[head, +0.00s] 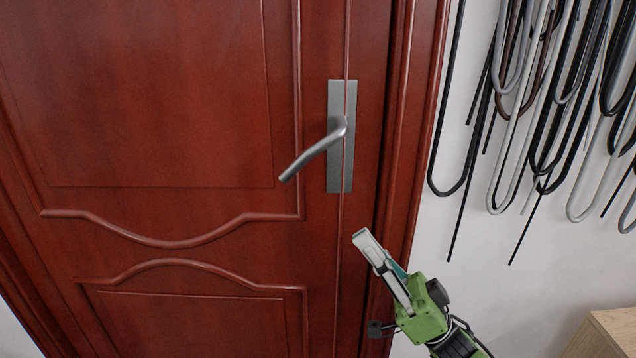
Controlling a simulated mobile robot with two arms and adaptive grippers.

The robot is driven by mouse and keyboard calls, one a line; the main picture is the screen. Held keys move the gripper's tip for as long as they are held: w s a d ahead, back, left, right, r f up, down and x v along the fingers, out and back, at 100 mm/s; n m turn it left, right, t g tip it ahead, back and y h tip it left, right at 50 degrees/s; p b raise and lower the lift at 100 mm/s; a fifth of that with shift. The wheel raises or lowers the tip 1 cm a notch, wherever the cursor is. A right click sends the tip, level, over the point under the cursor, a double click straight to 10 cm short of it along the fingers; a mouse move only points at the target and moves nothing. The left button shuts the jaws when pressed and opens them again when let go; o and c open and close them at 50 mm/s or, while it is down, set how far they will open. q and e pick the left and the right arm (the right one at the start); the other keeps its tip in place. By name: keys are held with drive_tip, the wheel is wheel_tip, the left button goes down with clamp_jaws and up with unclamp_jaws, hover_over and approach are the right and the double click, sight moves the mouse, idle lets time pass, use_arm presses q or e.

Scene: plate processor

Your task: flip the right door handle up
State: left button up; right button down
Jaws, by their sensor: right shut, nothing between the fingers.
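A grey metal lever handle (314,154) sits on a tall grey plate (334,110) on the red-brown wooden door (180,110). The lever points left and slants down from its pivot, with its free end lowest. My right gripper (361,239) is below and to the right of the handle, apart from it. Its fingers are shut and empty and point up and to the left. My left gripper is not in view.
The door frame (413,130) runs along the right of the door. Several black, grey and brown cables (545,90) hang on the white wall (510,290). A light wooden cabinet (607,333) stands at the lower right corner. The space between gripper and handle is clear.

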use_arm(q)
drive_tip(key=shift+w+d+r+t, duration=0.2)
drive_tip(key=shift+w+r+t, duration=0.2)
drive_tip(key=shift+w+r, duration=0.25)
use_arm(e)
drive_tip(key=x, duration=1.2)
drive_tip(key=shift+a+r, duration=0.25)
drive_tip(key=shift+r, duration=0.05)
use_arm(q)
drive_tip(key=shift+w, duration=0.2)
